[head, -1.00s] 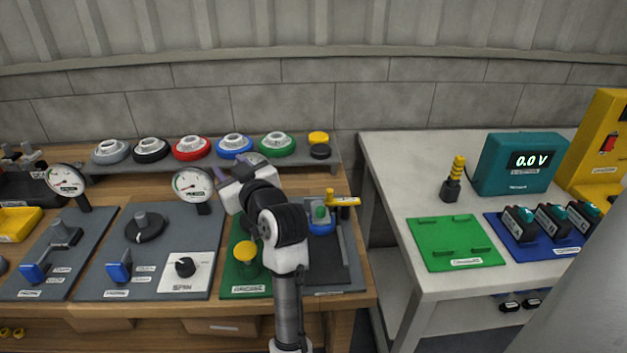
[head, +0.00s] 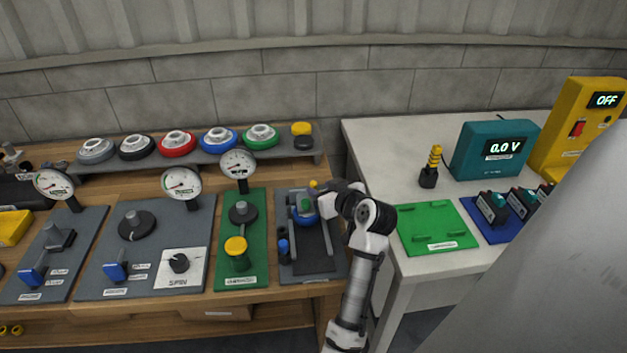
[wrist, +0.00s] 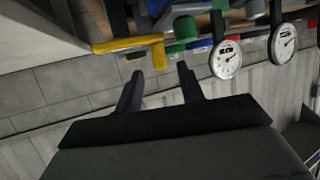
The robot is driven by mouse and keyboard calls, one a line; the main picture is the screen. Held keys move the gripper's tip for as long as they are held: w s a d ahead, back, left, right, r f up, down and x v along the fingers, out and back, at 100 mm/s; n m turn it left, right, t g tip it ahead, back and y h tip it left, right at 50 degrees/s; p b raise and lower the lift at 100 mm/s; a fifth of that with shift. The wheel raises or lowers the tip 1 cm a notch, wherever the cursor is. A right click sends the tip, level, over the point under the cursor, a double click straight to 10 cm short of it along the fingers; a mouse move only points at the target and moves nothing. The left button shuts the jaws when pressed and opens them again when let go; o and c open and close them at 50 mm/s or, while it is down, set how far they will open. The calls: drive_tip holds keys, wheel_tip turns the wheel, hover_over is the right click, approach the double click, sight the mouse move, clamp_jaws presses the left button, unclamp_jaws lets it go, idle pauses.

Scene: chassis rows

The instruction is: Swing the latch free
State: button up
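The latch is a yellow bar (wrist: 125,43) with a short upright peg at one end, seen in the wrist view just beyond my fingertips. In the head view only its yellow peg top (head: 313,184) shows; my wrist hides the rest. It sits at the back of the grey board (head: 341,268), by a blue-and-green round part (head: 305,206). My gripper (wrist: 160,68) is open, with two dark fingers apart and nothing between them. The fingers point toward the peg end of the bar and appear short of it.
Left of the grey board stands a green board (head: 241,281) with a yellow knob (head: 236,246) and a gauge (head: 238,164). A blue knob (head: 283,248) stands on the grey board's left side. A white table (head: 385,133) with a green plate (head: 437,225) lies to the right.

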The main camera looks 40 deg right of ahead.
sight(315, 186)
drive_tip(key=shift+p+x, duration=0.55)
drive_tip(key=shift+x, duration=2.15)
clamp_jaws()
